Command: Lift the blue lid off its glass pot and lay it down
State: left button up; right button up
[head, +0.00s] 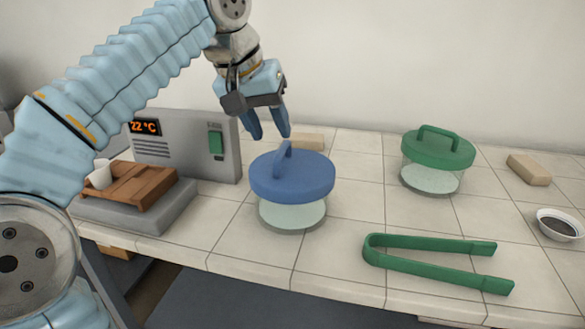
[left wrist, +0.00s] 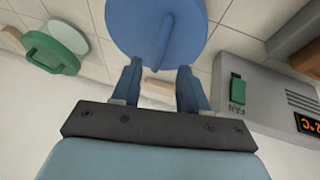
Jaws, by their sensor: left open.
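The blue lid (head: 291,177) sits on its glass pot (head: 292,213) near the middle of the tiled bench. An upright handle stands on top of the lid. My left gripper (head: 270,136) is open and empty, just above and behind the lid handle, with its fingers pointing down. In the left wrist view the blue lid (left wrist: 157,30) and its handle lie beyond the open fingertips (left wrist: 160,70). The fingers look apart from the handle. My right gripper is not in view.
A green-lidded pot (head: 437,150) stands at the right. Green tongs (head: 435,262) lie at the front right. A grey furnace (head: 190,145) and a wooden board with a white cup (head: 98,174) are at the left. A white bowl (head: 560,224) and tan blocks lie around. Bare tiles lie between the pots.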

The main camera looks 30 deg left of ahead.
aim_at(281, 148)
pick_arm(q)
jog(key=x, duration=0.5)
jog(key=shift+w+d+f, duration=0.1)
jog(key=shift+w+f, duration=0.15)
jog(key=shift+w, duration=0.15)
grip_shut()
